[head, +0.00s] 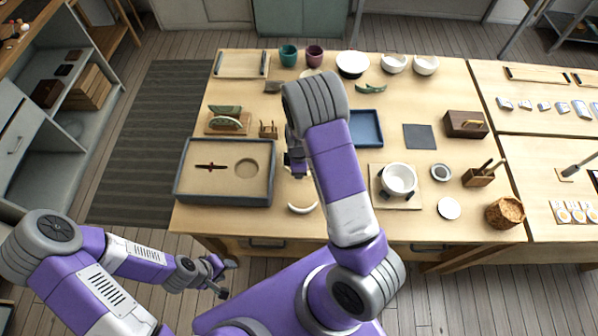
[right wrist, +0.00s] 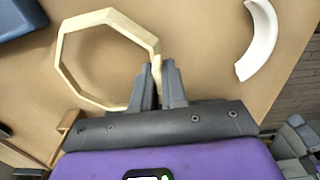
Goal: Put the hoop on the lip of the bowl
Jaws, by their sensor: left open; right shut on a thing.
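The pale wooden hoop (right wrist: 68,72), eight-sided, shows in the right wrist view. My right gripper (right wrist: 161,68) is shut on its rim at one side; I cannot tell how high it is above the table. In the head view, my right forearm covers most of the hoop and my right gripper (head: 296,168) is over the left-middle of the table. A white bowl (head: 398,180) stands upright on a square board (head: 413,203), with dark clamps beside it, right of my arm. My left gripper (head: 222,279) is open and empty, off the table's near edge.
A white curved piece (head: 302,209) lies near the front edge and in the right wrist view (right wrist: 262,40). A grey tray (head: 222,200) is at left, a blue tray (head: 367,128) behind the bowl. A white disc (head: 448,208) and woven basket (head: 505,212) are at right.

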